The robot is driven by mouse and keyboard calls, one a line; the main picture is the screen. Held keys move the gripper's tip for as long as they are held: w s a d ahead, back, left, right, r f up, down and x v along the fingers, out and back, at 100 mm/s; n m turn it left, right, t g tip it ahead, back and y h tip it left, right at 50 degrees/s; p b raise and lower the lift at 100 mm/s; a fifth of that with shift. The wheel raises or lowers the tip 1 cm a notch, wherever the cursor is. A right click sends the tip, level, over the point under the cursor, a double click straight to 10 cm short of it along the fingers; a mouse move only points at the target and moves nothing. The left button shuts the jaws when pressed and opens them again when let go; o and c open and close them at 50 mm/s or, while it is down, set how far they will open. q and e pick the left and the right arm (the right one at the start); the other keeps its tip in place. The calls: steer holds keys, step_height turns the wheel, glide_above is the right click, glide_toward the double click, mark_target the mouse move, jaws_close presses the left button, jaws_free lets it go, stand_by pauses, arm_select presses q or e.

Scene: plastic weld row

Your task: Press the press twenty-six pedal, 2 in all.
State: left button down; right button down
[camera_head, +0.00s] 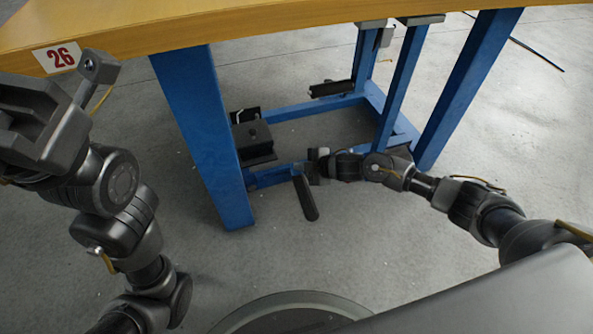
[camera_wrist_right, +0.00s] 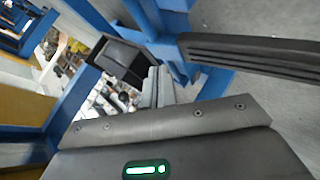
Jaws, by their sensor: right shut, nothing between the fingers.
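A dark, long pedal (camera_head: 306,198) sticks out low at the front of the blue frame under the bench marked 26. In the right wrist view a dark ribbed bar (camera_wrist_right: 265,55), which looks like this pedal, lies at the upper right. My right gripper (camera_head: 312,166) is shut and empty near the pedal's inner end; whether it touches the pedal I cannot tell. Its fingers (camera_wrist_right: 160,86) show in the wrist view, left of the ribbed bar.
The wooden bench top (camera_head: 230,18) carries a red 26 sign (camera_head: 58,57). A blue leg (camera_head: 205,135) stands left of the pedal, and other blue legs stand at the right. A black box (camera_head: 254,140) sits on the lower frame. The grey floor (camera_head: 350,235) before the pedal is clear.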

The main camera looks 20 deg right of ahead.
steer(key=shift+f, duration=0.15)
steer(key=shift+w+f, duration=0.1)
steer(key=shift+f, duration=0.2)
steer(key=shift+f+b, duration=0.4)
steer(key=shift+f, duration=0.05)
stand_by(0.5)
